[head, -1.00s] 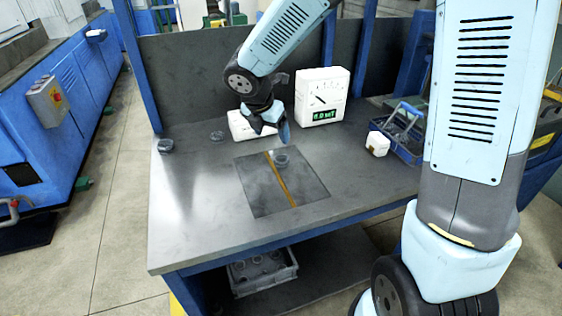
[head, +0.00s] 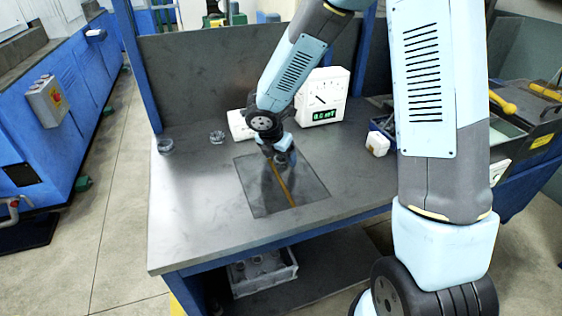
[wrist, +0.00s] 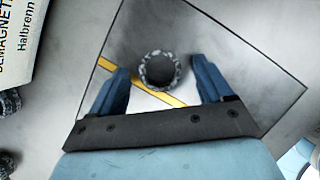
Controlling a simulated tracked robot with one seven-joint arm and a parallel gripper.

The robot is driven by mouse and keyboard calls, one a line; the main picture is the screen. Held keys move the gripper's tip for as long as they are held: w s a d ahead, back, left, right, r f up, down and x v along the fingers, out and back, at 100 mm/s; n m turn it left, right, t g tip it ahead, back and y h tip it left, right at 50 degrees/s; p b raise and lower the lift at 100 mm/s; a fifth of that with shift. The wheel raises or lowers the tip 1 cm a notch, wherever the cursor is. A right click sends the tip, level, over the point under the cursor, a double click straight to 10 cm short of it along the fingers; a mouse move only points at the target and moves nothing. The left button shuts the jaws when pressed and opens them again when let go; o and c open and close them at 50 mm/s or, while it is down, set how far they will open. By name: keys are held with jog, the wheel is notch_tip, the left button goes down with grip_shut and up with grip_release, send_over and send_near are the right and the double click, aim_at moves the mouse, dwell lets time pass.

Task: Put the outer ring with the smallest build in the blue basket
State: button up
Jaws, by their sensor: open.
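A dark metal ring (wrist: 160,70) lies on the dark square plate (wrist: 225,45) with a yellow stripe. My gripper (wrist: 162,80) is open above the plate, one blue finger on each side of the ring, with visible gaps. In the head view my gripper (head: 281,158) is low over the plate and covers the ring. Two other rings lie on the bench: one at the left edge (head: 166,146) and one nearer the middle (head: 217,137). Rings also show in part at the wrist view's left edge (wrist: 9,102). The blue basket (head: 384,125) is mostly hidden behind my arm.
A white box (head: 240,125) labelled as a demagnetizer and a white dial meter (head: 322,98) stand at the back. A small white block (head: 378,144) is right of the plate. The bench's front left is clear. A grey crate (head: 262,272) with rings is below.

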jog(key=shift+w+f, duration=0.1)
jog(key=shift+f, duration=0.15)
jog(key=c, duration=1.3)
jog(key=shift+r, duration=0.1)
jog(key=shift+r, duration=0.25)
notch_tip(320, 180, up, 2)
jog(key=shift+r, duration=0.2)
jog(key=s+d+r, duration=0.1)
jog(key=s+r, duration=0.2)
jog(key=s, duration=0.1)
jog(key=s+d+r, duration=0.1)
jog(key=s+r, duration=0.2)
jog(key=s, duration=0.2)
jog(key=s+d+r, duration=0.1)
jog(key=s+r, duration=0.3)
jog(key=shift+s, duration=0.4)
